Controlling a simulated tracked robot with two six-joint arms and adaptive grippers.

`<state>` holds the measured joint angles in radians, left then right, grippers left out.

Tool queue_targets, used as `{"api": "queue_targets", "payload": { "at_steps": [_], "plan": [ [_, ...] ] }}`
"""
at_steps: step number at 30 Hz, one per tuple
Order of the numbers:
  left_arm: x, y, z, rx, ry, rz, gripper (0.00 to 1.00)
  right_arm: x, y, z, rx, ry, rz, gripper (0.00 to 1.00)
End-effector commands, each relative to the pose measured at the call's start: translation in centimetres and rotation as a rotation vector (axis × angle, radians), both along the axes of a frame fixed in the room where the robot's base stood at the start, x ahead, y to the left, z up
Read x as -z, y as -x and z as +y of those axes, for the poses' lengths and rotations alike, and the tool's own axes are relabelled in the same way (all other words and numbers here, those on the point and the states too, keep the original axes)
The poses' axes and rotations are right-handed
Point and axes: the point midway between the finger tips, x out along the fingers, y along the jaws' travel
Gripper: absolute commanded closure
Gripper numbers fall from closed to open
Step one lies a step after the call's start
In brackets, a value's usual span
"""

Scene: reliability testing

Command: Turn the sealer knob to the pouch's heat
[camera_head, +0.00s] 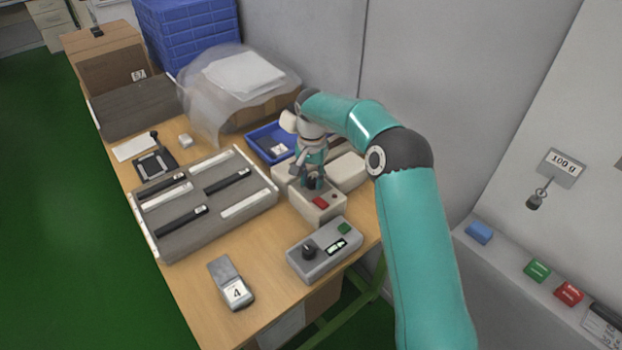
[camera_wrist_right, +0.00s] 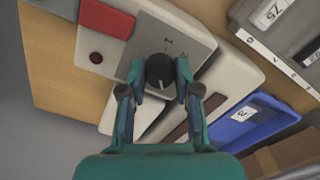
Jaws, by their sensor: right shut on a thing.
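The sealer (camera_head: 319,207) is a pale unit with a red switch and long light arms, near the right edge of the table. The knob has a pale pointer line. A grey flat item (camera_head: 230,284) with a label reading 4 lies at the table's front; I cannot tell whether it is the pouch. My left gripper is not in view.
A grey box (camera_head: 324,250) with a black knob and green button stands in front of the sealer. A blue tray (camera_head: 270,143) is behind it. A grey slotted rack (camera_head: 203,203) fills the table's middle. A wall (camera_head: 420,75) stands close behind.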

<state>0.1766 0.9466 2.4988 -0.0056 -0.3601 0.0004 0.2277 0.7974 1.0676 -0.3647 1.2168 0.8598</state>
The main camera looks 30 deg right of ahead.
Motion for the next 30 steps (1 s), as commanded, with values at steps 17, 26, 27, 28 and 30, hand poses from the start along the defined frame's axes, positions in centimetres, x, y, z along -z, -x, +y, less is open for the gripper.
{"api": "queue_targets", "payload": {
  "at_steps": [17, 26, 27, 28, 30],
  "plan": [
    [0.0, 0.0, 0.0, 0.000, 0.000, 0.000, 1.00, -0.1, 0.0, 0.0, -0.001, -0.001, -0.001, 0.43],
    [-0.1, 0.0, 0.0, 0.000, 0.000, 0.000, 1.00, -3.3, -0.1, 0.1, -0.002, 0.000, -0.005, 0.43],
    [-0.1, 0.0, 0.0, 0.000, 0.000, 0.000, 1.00, -4.1, -0.2, 0.0, -0.002, 0.001, -0.006, 0.43],
    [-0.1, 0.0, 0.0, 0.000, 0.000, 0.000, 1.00, -4.7, -0.2, 0.0, -0.002, 0.001, -0.006, 0.43],
    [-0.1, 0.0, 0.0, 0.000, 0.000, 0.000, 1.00, -6.2, -0.1, 0.0, -0.002, 0.000, -0.005, 0.43]
  ]
}}
